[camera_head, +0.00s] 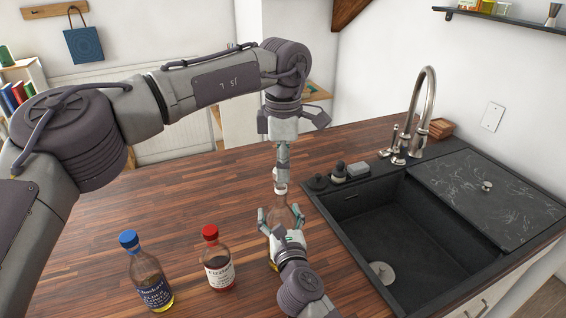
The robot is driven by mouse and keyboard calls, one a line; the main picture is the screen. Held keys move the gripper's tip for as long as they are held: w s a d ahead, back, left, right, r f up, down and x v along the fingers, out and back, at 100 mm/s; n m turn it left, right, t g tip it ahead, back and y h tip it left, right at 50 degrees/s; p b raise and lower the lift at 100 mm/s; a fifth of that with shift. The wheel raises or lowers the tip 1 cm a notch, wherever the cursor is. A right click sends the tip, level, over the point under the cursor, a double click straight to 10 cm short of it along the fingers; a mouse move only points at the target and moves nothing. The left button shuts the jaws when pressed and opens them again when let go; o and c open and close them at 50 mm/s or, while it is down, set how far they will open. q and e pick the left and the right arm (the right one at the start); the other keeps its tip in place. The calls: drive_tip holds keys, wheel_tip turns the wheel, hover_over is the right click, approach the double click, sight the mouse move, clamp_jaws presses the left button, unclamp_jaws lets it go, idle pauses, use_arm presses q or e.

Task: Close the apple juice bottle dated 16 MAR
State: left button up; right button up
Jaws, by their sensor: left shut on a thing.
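My left gripper (281,178) points straight down from above and is shut on the white cap. The right gripper hides most of the bottle's lower part and label, so no date can be read.
A blue-capped bottle (149,278) and a red-capped bottle (218,265) stand on the counter (130,215) at front left. The black sink (375,235) with a tall faucet (422,115) lies right of the grippers. Small dark items stand on its rim. The counter's left part is clear.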

use_arm(q)
drive_tip(key=shift+f, duration=0.55)
drive_tip(key=m, duration=0.5)
drive_tip(key=shift+s+m, duration=0.15)
drive_tip(key=shift+m, duration=0.25)
drive_tip(key=m, duration=0.5)
drive_tip(key=shift+a, duration=0.15)
drive_tip(key=m, duration=0.2)
drive_tip(key=shift+m, duration=0.3)
drive_tip(key=m, duration=0.7)
drive_tip(key=shift+a+m, duration=0.15)
drive_tip(key=shift+m, duration=0.15)
drive_tip(key=m, duration=0.5)
drive_tip(key=shift+a+m, duration=0.1)
drive_tip(key=shift+m, duration=0.3)
